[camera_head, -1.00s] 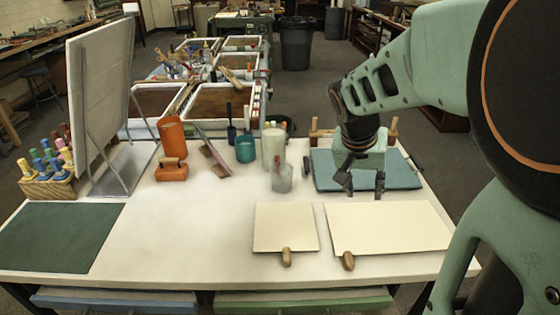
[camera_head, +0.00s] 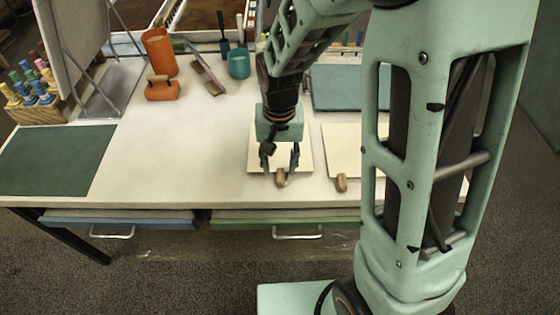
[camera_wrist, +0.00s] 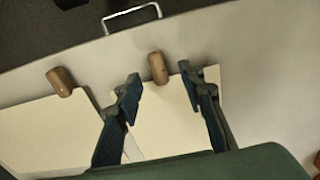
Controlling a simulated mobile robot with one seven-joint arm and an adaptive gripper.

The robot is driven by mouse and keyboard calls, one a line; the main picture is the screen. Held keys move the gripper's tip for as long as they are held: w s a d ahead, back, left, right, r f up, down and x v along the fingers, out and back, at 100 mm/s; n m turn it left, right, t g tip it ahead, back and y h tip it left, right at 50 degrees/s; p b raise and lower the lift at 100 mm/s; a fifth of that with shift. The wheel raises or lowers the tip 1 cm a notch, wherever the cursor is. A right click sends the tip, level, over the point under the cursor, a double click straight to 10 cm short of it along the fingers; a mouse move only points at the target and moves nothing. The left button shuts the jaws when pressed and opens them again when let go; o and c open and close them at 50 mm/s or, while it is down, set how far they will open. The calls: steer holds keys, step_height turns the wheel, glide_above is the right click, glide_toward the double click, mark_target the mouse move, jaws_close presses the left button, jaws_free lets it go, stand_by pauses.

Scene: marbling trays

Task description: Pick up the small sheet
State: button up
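The small cream sheet (camera_head: 305,155) lies flat on the white table, with a wooden peg (camera_head: 281,178) at its front edge. My gripper (camera_head: 280,160) is open over the sheet near that edge. In the wrist view, the small sheet (camera_wrist: 165,120) shows between and beneath the fingers of my gripper (camera_wrist: 160,82). The wooden peg (camera_wrist: 158,68) appears between and just beyond the fingertips. The fingers hold nothing; whether they touch the sheet is unclear. My arm and gripper hide the sheet's far part.
The larger cream sheet (camera_head: 340,140) with its own wooden peg (camera_head: 341,183) lies to the right, partly behind my arm. A blue board (camera_head: 350,88) lies behind it. A green mat (camera_head: 55,160) is at left. The table between mat and small sheet is clear.

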mark_target(280, 175)
step_height(280, 175, down, 4)
steer(key=shift+d+f+b, duration=0.15)
steer(key=shift+f+b, duration=0.1)
steer(key=shift+b, duration=0.05)
steer(key=shift+c, duration=0.3)
steer(key=c, duration=0.8)
